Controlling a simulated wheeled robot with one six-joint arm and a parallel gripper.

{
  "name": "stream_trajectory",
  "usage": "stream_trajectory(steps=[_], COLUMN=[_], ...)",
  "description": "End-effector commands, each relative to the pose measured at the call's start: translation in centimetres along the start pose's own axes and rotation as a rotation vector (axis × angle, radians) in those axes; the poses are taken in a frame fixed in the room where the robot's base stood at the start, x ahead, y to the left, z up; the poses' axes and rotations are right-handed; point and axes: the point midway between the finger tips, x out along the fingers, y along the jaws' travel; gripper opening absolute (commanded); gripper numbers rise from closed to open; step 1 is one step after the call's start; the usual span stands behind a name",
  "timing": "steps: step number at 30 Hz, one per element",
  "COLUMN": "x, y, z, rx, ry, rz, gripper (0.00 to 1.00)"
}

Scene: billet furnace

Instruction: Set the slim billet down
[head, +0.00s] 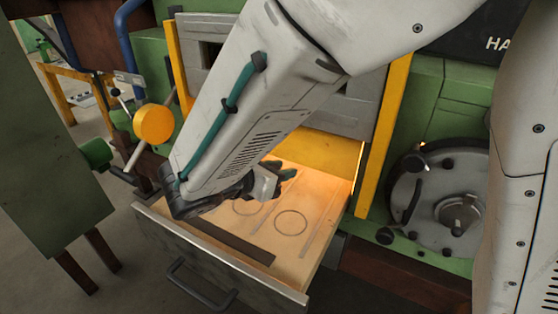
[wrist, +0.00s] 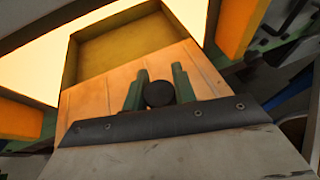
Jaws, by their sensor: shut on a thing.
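My gripper (head: 279,176) reaches down over the pulled-out wooden drawer (head: 318,196) in front of the furnace mouth. In the wrist view its green fingers (wrist: 160,88) are shut on the slim billet (wrist: 160,94), a dark round end showing between them. My arm hides most of the gripper and the billet in the head view. Two dark rings are marked on the drawer floor: one ring (head: 291,223) is fully clear, the other ring (head: 247,206) lies close to my wrist and is partly covered. I cannot tell whether the billet touches the floor.
The drawer has a metal front with a handle (head: 200,286) and a dark strip (head: 225,243) across its floor. Yellow posts (head: 384,135) flank the glowing opening. A round grey hatch (head: 440,190) stands at right, an orange knob (head: 154,124) at left.

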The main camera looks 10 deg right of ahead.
Motion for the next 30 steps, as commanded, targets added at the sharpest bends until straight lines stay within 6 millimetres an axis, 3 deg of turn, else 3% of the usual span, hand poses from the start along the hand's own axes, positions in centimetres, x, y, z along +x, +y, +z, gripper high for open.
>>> stream_trajectory(steps=[13, 30], x=[1.8, 2.1], y=[0.0, 0.0], z=[-4.1, -4.7], rx=[0.0, 0.002], ry=[0.0, 0.0], rz=[-0.001, -0.002], gripper=[0.0, 0.0])
